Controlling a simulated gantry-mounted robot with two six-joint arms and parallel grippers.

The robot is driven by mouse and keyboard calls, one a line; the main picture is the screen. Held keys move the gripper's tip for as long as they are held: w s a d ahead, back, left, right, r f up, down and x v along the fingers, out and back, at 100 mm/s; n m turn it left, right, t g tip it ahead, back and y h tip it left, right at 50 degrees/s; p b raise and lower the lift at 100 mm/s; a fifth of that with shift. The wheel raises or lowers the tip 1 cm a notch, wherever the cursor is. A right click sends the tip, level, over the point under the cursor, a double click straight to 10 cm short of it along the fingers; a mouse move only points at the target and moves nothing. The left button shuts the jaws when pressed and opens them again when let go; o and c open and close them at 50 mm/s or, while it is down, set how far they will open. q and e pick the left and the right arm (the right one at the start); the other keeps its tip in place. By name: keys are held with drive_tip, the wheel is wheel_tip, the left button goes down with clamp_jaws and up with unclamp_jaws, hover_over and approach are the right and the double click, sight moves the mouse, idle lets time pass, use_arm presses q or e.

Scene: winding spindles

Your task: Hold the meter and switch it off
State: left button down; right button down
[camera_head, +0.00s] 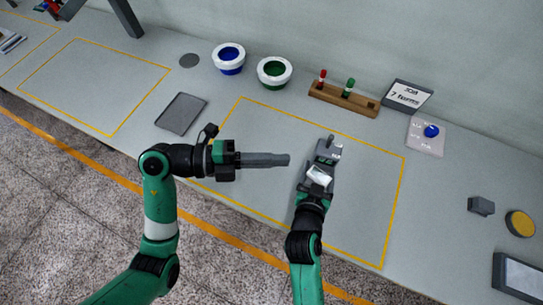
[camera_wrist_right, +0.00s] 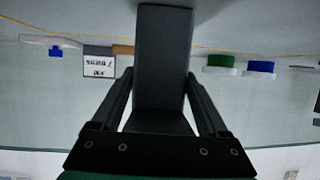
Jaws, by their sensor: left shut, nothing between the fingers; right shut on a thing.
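The meter (camera_head: 328,150) is a small grey device with a greenish patch and a small stub at its far end. My right gripper (camera_head: 323,164) is shut on it and holds it over the yellow-outlined area. In the right wrist view the meter (camera_wrist_right: 162,65) is a dark grey block between the two fingers (camera_wrist_right: 160,100); its face is turned away there. My left gripper (camera_head: 288,160) is shut and empty. Its long grey fingers point right at the meter, with a small gap between. The meter's switch is too small to make out surely.
At the back stand a blue-centred bowl (camera_head: 229,58), a green-centred bowl (camera_head: 274,72), a wooden rack (camera_head: 343,99) with red and green pegs, and a sign (camera_head: 407,96). A pale plate with a blue knob (camera_head: 426,136) lies right. A grey tray (camera_head: 181,114) lies left.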

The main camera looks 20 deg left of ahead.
drive_tip(key=shift+f, duration=0.15)
use_arm(q)
drive_tip(key=shift+s+a, duration=0.2)
drive_tip(key=shift+a, duration=0.15)
use_arm(e)
unclamp_jaws()
